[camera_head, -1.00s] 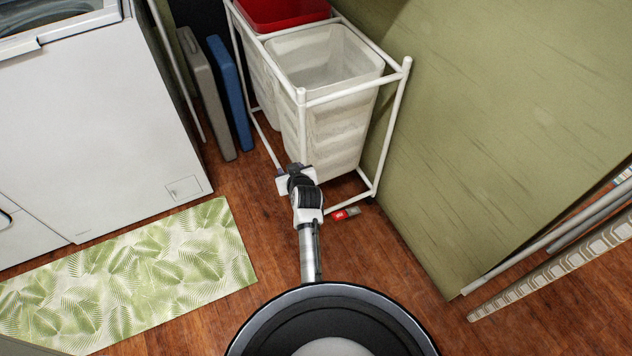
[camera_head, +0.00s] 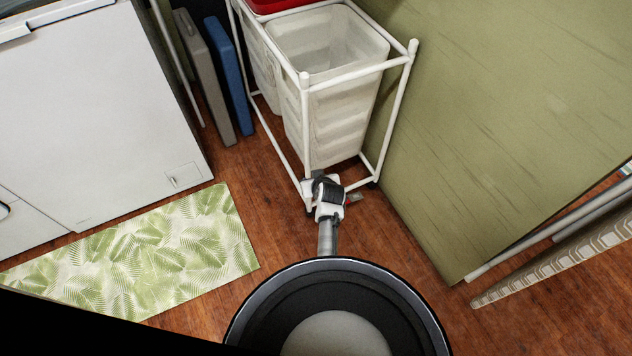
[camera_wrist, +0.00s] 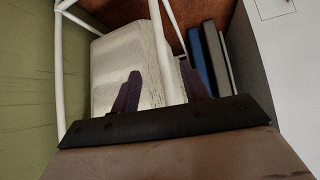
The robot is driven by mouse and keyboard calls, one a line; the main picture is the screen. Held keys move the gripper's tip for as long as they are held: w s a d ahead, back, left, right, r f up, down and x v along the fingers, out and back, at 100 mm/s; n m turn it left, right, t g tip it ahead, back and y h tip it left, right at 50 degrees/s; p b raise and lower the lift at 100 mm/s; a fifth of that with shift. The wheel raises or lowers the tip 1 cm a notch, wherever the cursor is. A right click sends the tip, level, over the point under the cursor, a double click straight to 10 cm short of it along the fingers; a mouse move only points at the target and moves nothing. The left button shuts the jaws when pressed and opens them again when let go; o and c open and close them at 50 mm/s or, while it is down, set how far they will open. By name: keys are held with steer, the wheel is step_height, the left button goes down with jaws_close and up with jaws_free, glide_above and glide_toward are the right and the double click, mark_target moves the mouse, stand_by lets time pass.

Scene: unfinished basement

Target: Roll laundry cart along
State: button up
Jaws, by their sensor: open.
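The laundry cart (camera_head: 360,72) has a white tube frame around pale bins, with a red bin (camera_head: 283,4) at its far end. It stands upright against the green wall in the head view. My gripper (camera_head: 317,177) is low, at the near left corner of the cart's frame. In the wrist view my gripper (camera_wrist: 160,86) is open, with two dark fingers apart. A white post (camera_wrist: 160,45) of the frame shows between them, and a pale bin (camera_wrist: 122,65) lies behind. Whether a finger touches the post I cannot tell.
A white chest appliance (camera_head: 100,110) stands left, with grey (camera_head: 207,80) and blue (camera_head: 230,75) panels beside the cart. A leaf-patterned mat (camera_head: 150,255) lies on the wood floor. The green wall (camera_head: 500,120) closes the right. A small grey item (camera_head: 355,197) lies by my gripper.

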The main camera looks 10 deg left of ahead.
steer(key=b+x, duration=1.1)
steer(key=x, duration=0.1)
steer(key=shift+f+b, duration=0.15)
steer(key=shift+b, duration=0.15)
steer(key=shift+w, duration=0.15)
jaws_close()
stand_by(1.0)
